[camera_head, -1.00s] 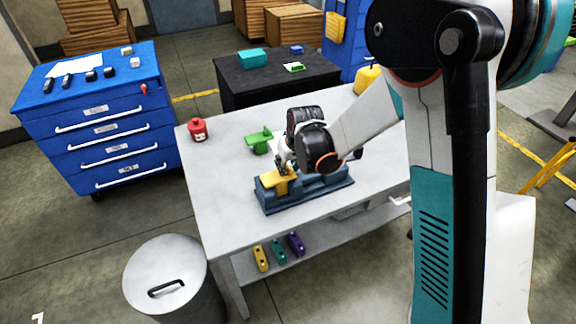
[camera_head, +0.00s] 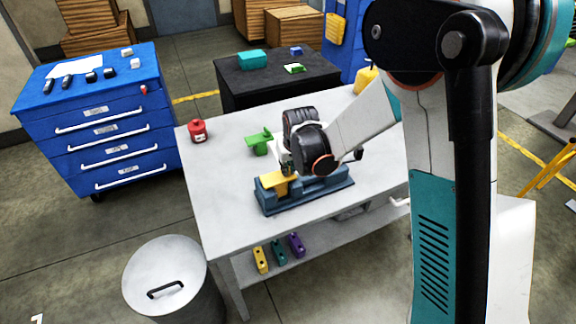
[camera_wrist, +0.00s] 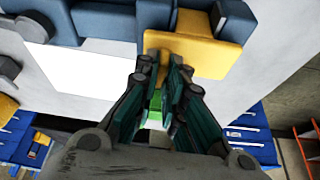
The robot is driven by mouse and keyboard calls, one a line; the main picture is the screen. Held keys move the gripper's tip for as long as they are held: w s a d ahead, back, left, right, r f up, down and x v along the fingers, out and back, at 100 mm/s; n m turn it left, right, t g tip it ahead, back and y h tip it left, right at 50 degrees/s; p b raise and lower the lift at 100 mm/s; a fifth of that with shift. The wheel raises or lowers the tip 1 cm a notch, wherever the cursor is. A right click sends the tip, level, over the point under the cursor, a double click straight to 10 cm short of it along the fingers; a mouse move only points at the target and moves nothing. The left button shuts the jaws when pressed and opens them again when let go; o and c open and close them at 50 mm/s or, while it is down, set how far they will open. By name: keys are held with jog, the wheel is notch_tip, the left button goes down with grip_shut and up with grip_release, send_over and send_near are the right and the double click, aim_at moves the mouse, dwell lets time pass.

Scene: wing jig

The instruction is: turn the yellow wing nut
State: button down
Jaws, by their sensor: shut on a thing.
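The blue jig (camera_head: 312,196) lies on the grey bench, with a yellow block (camera_head: 271,181) on its left end. In the wrist view the yellow part (camera_wrist: 208,55) reaches down to my fingertips. My gripper (camera_wrist: 161,68) is shut on its near end, which I take as the yellow wing nut (camera_wrist: 156,42). The fingers hide most of the nut, so its turn angle cannot be read. In the head view my gripper (camera_head: 289,170) points down at the jig's left end, partly hidden by my wrist.
A green fixture (camera_head: 259,141) stands behind the jig and a red can (camera_head: 198,130) at the bench's back left. Yellow, teal and purple blocks lie on the lower shelf (camera_head: 245,266). The bench's front left is clear.

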jog(key=m+h, duration=0.1)
jog(key=m, duration=0.1)
jog(key=m+b, duration=0.1)
jog(key=m, duration=0.1)
jog(key=shift+a+h, duration=0.2)
jog(key=shift+h, duration=0.2)
jog(key=m, duration=0.2)
jog(key=m+h+b, duration=0.1)
jog(key=m, duration=0.1)
jog(key=shift+a+m+h, duration=0.1)
jog(key=shift+m+h, duration=0.2)
jog(key=shift+m, duration=0.1)
jog(key=m+g+h, duration=0.1)
jog(key=m, duration=0.2)
jog(key=shift+w+m, duration=0.1)
jog(key=shift+m, duration=0.2)
jog(key=m+g, duration=0.1)
jog(key=m, duration=0.3)
jog(key=shift+w+a+g+h, duration=0.1)
jog(key=shift+g+h, duration=0.3)
jog(key=shift+m, duration=0.3)
jog(key=c, duration=1.7)
grip_release()
jog(key=shift+r, duration=0.1)
jog(key=v, duration=1.1)
jog(key=shift+a+r, duration=0.3)
jog(key=shift+r, duration=0.05)
